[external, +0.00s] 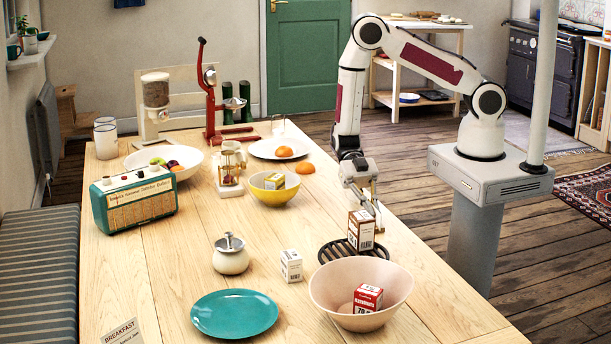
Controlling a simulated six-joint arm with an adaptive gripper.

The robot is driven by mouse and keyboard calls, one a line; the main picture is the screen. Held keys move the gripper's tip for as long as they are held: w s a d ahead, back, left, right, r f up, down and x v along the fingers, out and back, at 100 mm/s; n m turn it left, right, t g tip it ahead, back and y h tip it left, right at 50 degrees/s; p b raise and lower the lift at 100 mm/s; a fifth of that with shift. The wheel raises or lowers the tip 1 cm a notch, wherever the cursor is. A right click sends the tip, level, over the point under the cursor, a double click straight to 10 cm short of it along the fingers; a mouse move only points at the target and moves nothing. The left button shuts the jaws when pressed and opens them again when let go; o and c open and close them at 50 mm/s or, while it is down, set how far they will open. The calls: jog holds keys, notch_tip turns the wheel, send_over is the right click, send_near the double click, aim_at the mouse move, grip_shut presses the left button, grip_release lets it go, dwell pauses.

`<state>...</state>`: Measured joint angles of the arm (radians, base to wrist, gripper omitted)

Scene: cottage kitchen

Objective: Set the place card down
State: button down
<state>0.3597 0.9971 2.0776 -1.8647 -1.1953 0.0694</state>
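The place card, a pale card with "BREAKFAST" printed on it (122,332), is at the near left of the wooden table, partly cut off by the bottom edge of the view. It looks propped at a slant. My gripper (374,214) points down over the right side of the table, far from the card. A brown and white box (361,231) is right at its fingertips, above or on a black slatted rack (335,252). I cannot tell whether the fingers hold the box or are only beside it.
A pinkish bowl (325,290) with a red box and an egg-like item stands near right. A teal plate (234,314), lidded pot (230,258), small white box (291,266), yellow bowl (262,195) and teal radio (133,200) stand around. Bare wood lies left of the plate.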

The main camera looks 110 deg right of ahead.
jog(key=shift+r, duration=0.15)
jog(key=shift+r, duration=4.85)
jog(key=shift+w, duration=0.1)
